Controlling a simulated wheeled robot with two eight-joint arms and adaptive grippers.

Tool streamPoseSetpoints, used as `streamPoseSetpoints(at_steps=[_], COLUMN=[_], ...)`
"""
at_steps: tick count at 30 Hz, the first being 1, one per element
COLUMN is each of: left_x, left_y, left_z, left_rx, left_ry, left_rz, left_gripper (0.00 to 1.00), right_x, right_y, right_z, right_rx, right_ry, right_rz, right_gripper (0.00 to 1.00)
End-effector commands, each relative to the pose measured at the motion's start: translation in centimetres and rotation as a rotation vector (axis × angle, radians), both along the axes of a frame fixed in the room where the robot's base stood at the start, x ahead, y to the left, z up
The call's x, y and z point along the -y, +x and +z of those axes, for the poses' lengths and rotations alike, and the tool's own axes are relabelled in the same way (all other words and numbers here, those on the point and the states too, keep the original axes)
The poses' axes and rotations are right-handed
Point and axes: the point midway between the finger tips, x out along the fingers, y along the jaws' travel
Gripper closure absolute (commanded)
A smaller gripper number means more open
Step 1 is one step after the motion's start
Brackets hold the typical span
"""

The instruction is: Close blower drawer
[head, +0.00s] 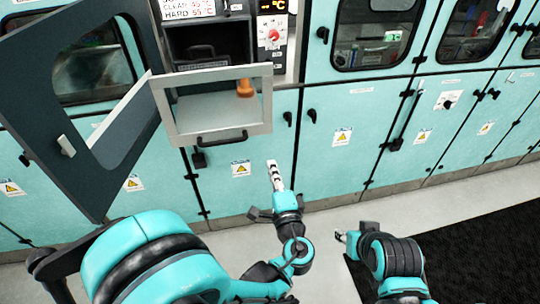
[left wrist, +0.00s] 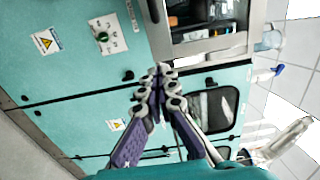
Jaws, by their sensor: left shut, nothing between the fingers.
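The blower drawer (head: 180,138) is pulled out from the teal cabinet, with a light grey rim and a dark bar handle (head: 222,143) on its front. An orange object (head: 245,88) shows at its right side. My left gripper (head: 273,172) is below and to the right of the handle in the head view, apart from it. It is shut and empty; its closed fingers (left wrist: 160,82) also show in the left wrist view. My right gripper (head: 345,237) is low and to the right, away from the drawer; its fingers are too small to read.
A dark-framed door with a window (head: 112,150) hangs open left of the drawer. A control panel with a red knob (head: 272,36) is above right. Closed teal cabinet doors (head: 345,115) line the wall. A black mat (head: 480,240) lies on the floor at right.

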Motion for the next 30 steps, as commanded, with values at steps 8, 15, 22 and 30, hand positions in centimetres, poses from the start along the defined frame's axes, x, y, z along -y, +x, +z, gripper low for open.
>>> streamPoseSetpoints(at_steps=[8,15,22,30], left_x=[-1.7,-3.0,-3.7,-3.8], left_y=[5.0,9.7,12.3,12.9], left_z=[-0.1,-0.1,-0.1,0.0], left_rx=[-0.002,-0.003,-0.002,-0.002], left_ry=[-0.002,-0.002,-0.003,-0.003], left_rz=[0.008,0.006,0.004,0.002], left_gripper=[1.00,1.00,1.00,1.00], right_x=[0.0,0.0,0.0,0.0], right_y=[0.0,0.0,0.0,0.0], right_z=[-0.7,-1.3,-1.8,-1.8], right_rx=[0.000,0.000,0.000,0.000], right_ry=[0.000,0.000,0.000,0.000], right_rz=[0.000,0.000,0.000,0.000], right_gripper=[0.60,0.60,0.60,0.60])
